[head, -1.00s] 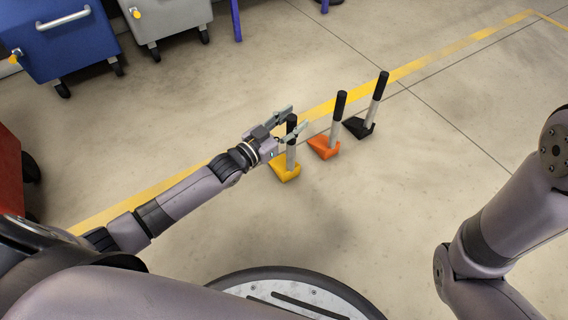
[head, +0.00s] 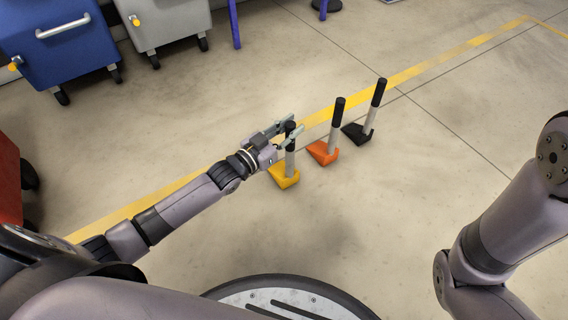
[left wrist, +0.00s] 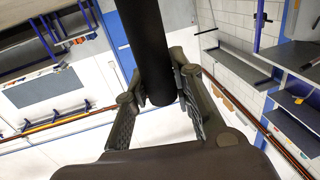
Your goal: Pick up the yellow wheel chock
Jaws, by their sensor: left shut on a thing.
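The yellow wheel chock (head: 284,177) sits on the floor left of the others, its grey handle with a black grip standing up. My left gripper (head: 293,127) is shut on the black grip near the handle's top. In the left wrist view the black grip (left wrist: 152,50) runs between the two fingers (left wrist: 160,98). The chock's yellow foot is not in the wrist view. My right arm shows at the right edge of the head view, but its gripper is out of view.
An orange chock (head: 322,152) and a black chock (head: 357,133) with similar upright handles stand close by to the right. A blue cabinet (head: 60,50) and a grey cabinet (head: 165,25) on casters stand at the back left. The floor in front is clear.

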